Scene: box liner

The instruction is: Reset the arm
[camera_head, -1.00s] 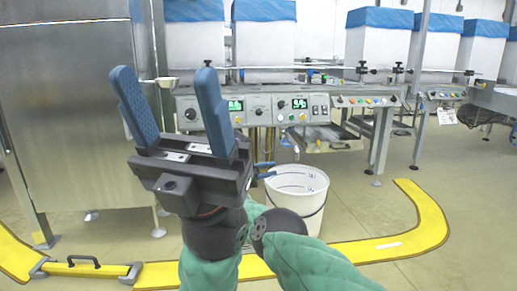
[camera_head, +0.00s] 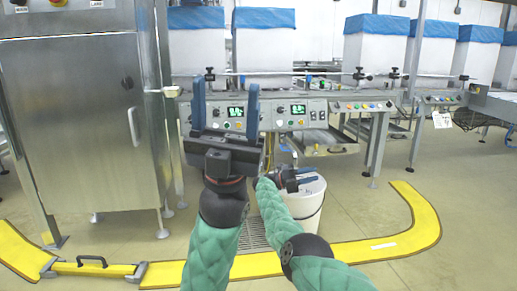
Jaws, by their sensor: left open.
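My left gripper (camera_head: 225,106) is raised in the middle of the head view. Its two blue fingers point up and stand apart, with nothing between them. My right gripper (camera_head: 306,176) is lower and to the right, in front of the white bucket (camera_head: 308,208). Its blue fingers point right and look small, so I cannot tell how far apart they are. No object shows in it.
A steel cabinet (camera_head: 80,130) stands at the left. A grey machine bench (camera_head: 350,103) with control panels runs across the back, carrying white boxes with blue liners (camera_head: 375,50). A yellow floor barrier (camera_head: 375,248) curves around the front. Open floor lies at right.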

